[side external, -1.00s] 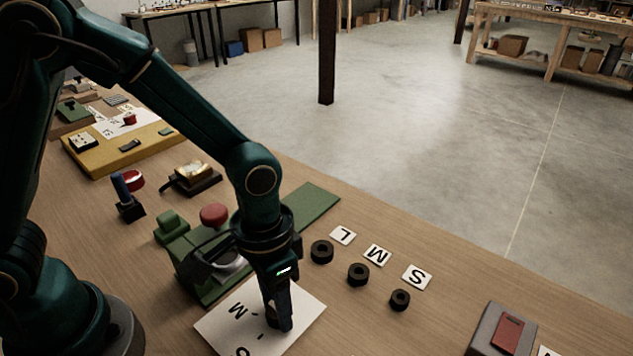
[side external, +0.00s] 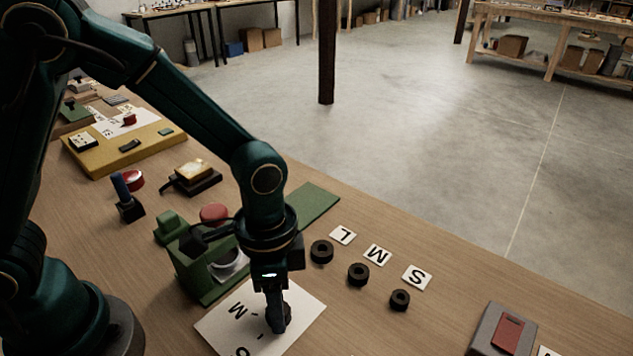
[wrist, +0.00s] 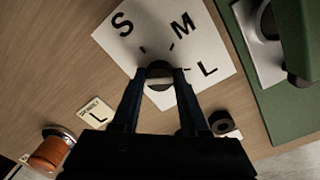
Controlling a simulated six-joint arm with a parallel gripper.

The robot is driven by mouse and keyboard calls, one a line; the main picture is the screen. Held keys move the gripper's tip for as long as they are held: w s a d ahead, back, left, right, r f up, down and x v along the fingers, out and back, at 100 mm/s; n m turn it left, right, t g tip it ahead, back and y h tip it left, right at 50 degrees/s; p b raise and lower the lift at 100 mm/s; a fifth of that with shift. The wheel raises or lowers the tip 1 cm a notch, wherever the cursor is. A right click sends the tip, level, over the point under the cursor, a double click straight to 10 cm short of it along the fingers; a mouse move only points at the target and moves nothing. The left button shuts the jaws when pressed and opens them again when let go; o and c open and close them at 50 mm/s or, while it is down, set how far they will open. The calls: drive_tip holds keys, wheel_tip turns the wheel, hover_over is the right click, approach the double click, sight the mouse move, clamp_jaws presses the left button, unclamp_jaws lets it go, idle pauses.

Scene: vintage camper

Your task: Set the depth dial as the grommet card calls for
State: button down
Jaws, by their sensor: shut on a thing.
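The depth dial is a dark round knob (wrist: 158,70) with a pale bar across it, on a white plate (wrist: 185,78) marked S, M and L. My gripper (wrist: 160,76) stands over the plate with its two fingers shut on the knob, one on each side. In the side external view my gripper (side external: 277,326) points down and partly hides the knob and the L. I cannot tell which letter the knob points to. A small cream card (wrist: 96,113) with a large L and tiny print lies left of the fingers in the wrist view; its small print is unreadable.
A green press (side external: 205,265) with a red knob (side external: 214,213) stands beside the plate. Black rings (side external: 358,274) lie by the L, M and S tiles (side external: 377,255). A grey box with a red top (side external: 507,334) is at lower right. An orange cylinder (wrist: 48,153) shows in the wrist view.

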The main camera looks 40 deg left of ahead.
drive_tip(key=shift+c, duration=2.2)
unclamp_jaws()
drive_tip(key=shift+w+a+r, duration=0.1)
drive_tip(key=shift+r, duration=2.5)
drive_tip(key=shift+a, duration=0.1)
